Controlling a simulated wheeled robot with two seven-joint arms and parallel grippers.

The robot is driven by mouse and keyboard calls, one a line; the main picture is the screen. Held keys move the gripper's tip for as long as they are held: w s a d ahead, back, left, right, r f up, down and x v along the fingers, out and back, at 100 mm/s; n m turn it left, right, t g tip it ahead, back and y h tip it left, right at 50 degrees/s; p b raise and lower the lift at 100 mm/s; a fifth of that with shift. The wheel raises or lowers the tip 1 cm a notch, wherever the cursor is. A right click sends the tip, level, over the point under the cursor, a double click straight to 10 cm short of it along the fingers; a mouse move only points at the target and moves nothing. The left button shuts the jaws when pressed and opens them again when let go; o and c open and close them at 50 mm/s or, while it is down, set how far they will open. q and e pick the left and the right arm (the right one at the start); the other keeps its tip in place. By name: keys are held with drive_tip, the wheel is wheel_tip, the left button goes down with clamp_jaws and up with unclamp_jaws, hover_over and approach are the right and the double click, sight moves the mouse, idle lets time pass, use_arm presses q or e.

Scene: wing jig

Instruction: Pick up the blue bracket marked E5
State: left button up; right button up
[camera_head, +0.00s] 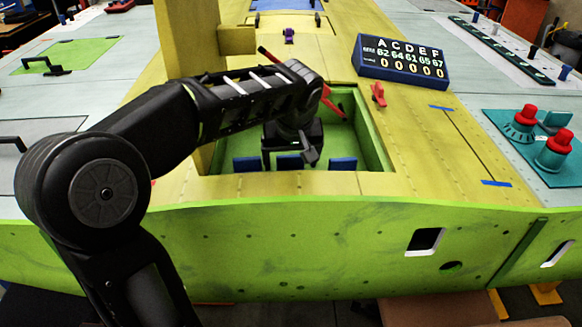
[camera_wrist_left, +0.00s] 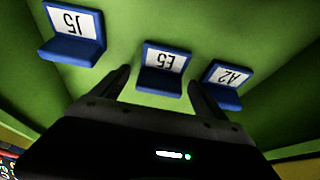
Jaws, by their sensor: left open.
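The blue bracket marked E5 (camera_wrist_left: 164,69) is in the middle of the left wrist view, its label upside down. It stands on the green floor of the bay, between the J5 bracket (camera_wrist_left: 73,34) and the A2 bracket (camera_wrist_left: 227,85). My left gripper (camera_wrist_left: 157,84) is open and empty, with its fingertips to either side of E5 in the picture. I cannot tell whether they touch it. In the head view my left gripper (camera_head: 290,158) reaches down into the bay, partly covering the middle bracket (camera_head: 289,162). My right gripper is not in view.
The green bay (camera_head: 377,150) has walls all round, close to the arm. A red clamp-like part (camera_head: 378,94) sits on its right rim. A dark number board (camera_head: 403,62) stands behind. Red-topped teal fixtures (camera_head: 554,150) stand at the right.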

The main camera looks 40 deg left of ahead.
sight(291, 157)
use_arm(q)
drive_tip(key=shift+f, duration=0.1)
drive_tip(key=shift+c, duration=0.4)
drive_tip(key=c, duration=1.4)
drive_tip(key=shift+c, duration=0.2)
wheel_tip(291, 157, up, 10)
idle(0.5)
